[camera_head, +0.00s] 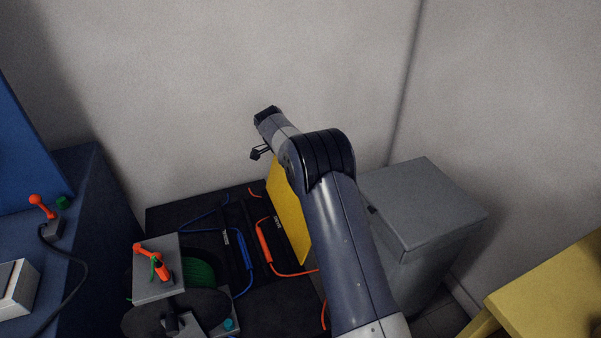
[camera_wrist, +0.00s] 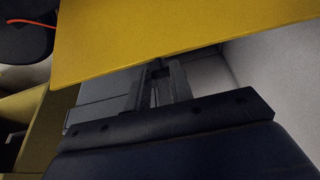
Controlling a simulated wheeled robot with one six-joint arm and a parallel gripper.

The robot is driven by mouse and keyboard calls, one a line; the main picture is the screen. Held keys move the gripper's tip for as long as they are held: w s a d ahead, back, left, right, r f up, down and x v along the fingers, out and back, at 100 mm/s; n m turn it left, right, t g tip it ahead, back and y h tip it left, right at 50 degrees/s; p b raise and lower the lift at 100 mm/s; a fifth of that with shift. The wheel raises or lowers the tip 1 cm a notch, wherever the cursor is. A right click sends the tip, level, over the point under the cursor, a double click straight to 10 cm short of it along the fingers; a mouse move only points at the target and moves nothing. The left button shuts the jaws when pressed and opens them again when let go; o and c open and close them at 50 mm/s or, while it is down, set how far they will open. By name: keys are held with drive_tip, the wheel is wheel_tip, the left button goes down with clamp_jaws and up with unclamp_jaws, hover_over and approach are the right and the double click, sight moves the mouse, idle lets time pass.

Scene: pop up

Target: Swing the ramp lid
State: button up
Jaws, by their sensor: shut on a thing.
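The ramp lid, a flat yellow panel (camera_head: 288,212), stands steeply raised at the right side of the black base in the head view, partly hidden behind my arm. In the wrist view the yellow panel (camera_wrist: 170,35) crosses the upper part of the picture, and my gripper (camera_wrist: 160,75) reaches up to its edge. The fingertips are hidden behind the panel there. In the head view my gripper (camera_head: 260,152) shows small at the lid's upper end. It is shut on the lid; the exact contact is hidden.
A grey box (camera_head: 420,210) stands right of my arm, and a yellow table (camera_head: 560,290) is at the lower right. A blue cabinet (camera_head: 30,240) is at left. Orange and blue cables lie on the black base (camera_head: 175,215) beside a grey block (camera_head: 155,285). A wall is behind.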

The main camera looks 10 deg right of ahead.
drive_tip(key=shift+s+a+r+p, duration=0.15)
drive_tip(key=shift+a+r, duration=0.05)
drive_tip(key=shift+a, duration=0.65)
drive_tip(key=shift+s+a+r+p, duration=0.15)
drive_tip(key=shift+a+r, duration=0.05)
drive_tip(key=shift+a, duration=0.6)
drive_tip(key=shift+s+a+r+p, duration=0.15)
drive_tip(key=shift+a+r, duration=0.05)
drive_tip(key=shift+a, duration=0.65)
drive_tip(key=s+a, duration=0.1)
drive_tip(key=a, duration=0.5)
drive_tip(key=shift+s+a+f+p, duration=0.15)
drive_tip(key=shift+p, duration=0.2)
drive_tip(key=s+a+f, duration=0.1)
drive_tip(key=a+f, duration=0.1)
drive_tip(key=a, duration=0.4)
drive_tip(key=shift+s, duration=0.1)
drive_tip(key=shift+f, duration=0.1)
